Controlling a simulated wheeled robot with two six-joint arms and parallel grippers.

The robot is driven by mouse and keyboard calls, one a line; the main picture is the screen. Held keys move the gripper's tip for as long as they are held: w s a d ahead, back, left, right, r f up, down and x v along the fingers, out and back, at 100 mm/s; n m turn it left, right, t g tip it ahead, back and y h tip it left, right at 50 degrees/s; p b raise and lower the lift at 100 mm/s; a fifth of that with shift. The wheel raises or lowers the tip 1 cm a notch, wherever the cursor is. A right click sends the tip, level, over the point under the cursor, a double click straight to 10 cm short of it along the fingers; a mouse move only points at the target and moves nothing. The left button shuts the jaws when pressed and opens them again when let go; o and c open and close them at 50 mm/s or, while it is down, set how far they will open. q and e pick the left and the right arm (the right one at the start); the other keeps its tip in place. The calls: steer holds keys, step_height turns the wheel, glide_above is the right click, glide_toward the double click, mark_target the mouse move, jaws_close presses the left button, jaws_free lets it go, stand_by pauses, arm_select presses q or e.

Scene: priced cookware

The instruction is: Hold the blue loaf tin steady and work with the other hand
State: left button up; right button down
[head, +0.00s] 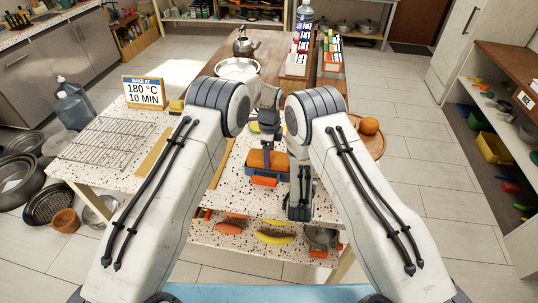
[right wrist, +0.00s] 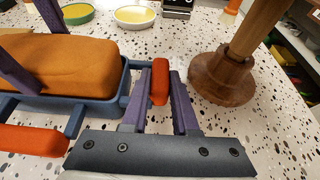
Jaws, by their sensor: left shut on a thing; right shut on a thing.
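The blue loaf tin (head: 284,172) stands on the speckled counter, with a golden-brown loaf (head: 257,158) in it. It also shows at the left of the right wrist view (right wrist: 95,110), with an orange-red handle (right wrist: 30,140) on its near side. My left gripper (head: 268,146) reaches down over the tin, its purple fingers on either side of the loaf; the exact contact is hard to see. My right gripper (right wrist: 160,98) is shut on the tin's right end handle (right wrist: 160,80). In the head view the right gripper (head: 300,187) is just right of the tin.
A round wooden stand base (right wrist: 222,77) is close on my right gripper's right side. A wire rack (head: 105,143) and a "180 °C 10 MIN" sign (head: 145,92) are on the left. Bananas (head: 275,238) lie on the lower shelf.

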stand_by(0.4)
steer(key=c, duration=0.6)
jaws_free()
steer(key=v, duration=0.7)
steer(key=shift+s+a+r, duration=0.1)
steer(key=shift+s+r, duration=0.05)
steer(key=shift+s, duration=0.05)
arm_select(q)
steer(key=shift+r, duration=0.1)
steer(key=shift+r+p, duration=2.3)
steer(key=shift+r, duration=1.65)
arm_select(e)
steer(key=shift+r, duration=2.3)
